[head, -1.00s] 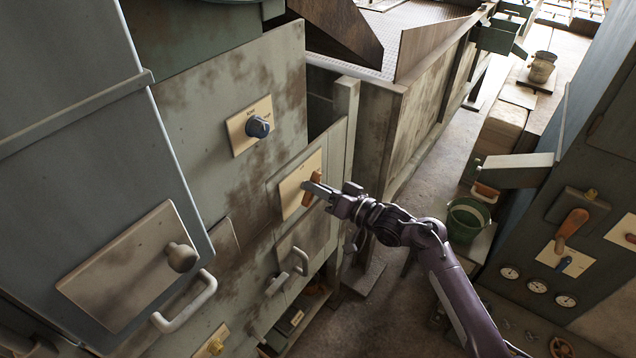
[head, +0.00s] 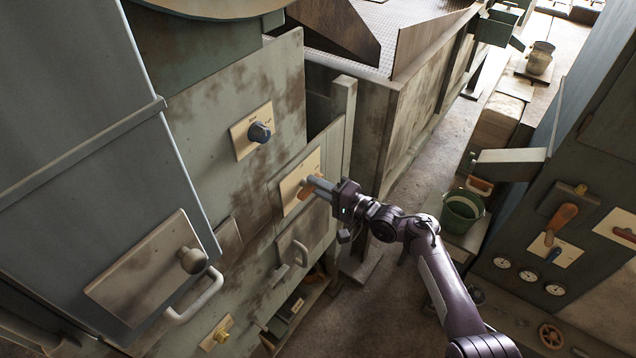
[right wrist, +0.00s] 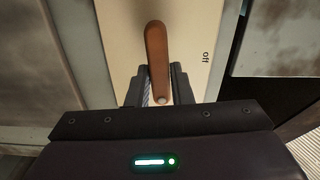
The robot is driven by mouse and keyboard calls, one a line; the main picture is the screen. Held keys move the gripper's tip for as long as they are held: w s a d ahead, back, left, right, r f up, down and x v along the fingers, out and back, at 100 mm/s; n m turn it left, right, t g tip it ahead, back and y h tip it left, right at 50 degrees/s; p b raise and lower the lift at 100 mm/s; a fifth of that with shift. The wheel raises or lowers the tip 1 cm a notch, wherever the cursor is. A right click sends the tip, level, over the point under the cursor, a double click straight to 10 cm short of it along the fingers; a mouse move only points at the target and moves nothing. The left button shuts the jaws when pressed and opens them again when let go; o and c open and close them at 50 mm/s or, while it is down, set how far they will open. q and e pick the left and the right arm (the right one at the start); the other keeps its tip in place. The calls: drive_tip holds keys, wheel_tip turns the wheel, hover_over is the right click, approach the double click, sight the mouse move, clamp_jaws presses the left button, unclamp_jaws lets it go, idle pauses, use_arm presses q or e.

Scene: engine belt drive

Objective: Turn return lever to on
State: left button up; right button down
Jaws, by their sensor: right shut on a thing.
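The return lever (head: 304,193) is an orange-brown handle on a cream plate (head: 288,187) on the grey-green cabinet front. In the right wrist view the lever (right wrist: 157,50) runs up and down the picture, and the plate beside it reads "off" on the right. My right gripper (right wrist: 158,88) is shut on the lever, with one finger on each side of its near end. In the head view my right gripper (head: 316,186) reaches it from the right and hides part of the handle. The plate's wording is too small to read there. My left gripper is out of view.
A blue-grey knob (head: 259,132) sits on a plate above the lever. A green bucket (head: 462,212) and another panel with an orange lever (head: 560,222) stand right. Floor between is partly clear.

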drive_tip(key=shift+m, duration=0.6)
drive_tip(key=c, duration=1.3)
unclamp_jaws()
drive_tip(key=shift+b+v, duration=0.5)
drive_tip(key=shift+v, duration=3.35)
